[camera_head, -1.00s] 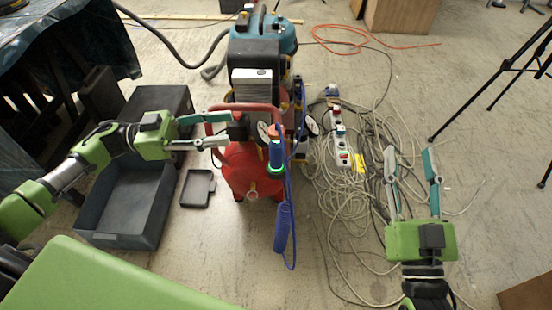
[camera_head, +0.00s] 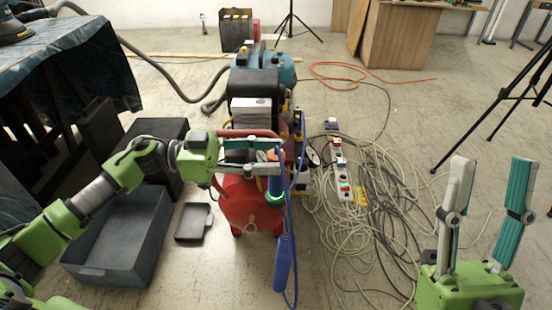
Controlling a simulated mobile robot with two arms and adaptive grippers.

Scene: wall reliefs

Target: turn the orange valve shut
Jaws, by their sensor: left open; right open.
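The orange valve (camera_head: 275,153) shows as an orange cap on top of a blue upright part with a green ring, at the front of the red compressor tank (camera_head: 243,206). My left gripper (camera_head: 278,157) comes in from the left with its fingers pointing right, one above the other in the picture. Its tips are at the orange cap and partly cover it. The fingers are apart; whether they touch the cap I cannot tell. My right gripper (camera_head: 490,195) is open and empty at the lower right, fingers pointing up in the picture, well away from the valve.
A blue coiled hose (camera_head: 283,262) hangs below the valve. Tangled cables (camera_head: 385,205) and power strips (camera_head: 342,180) lie on the floor right of the compressor. A grey bin (camera_head: 120,240) and a small dark tray (camera_head: 194,222) are to its left. Black tripod legs (camera_head: 500,110) stand at right.

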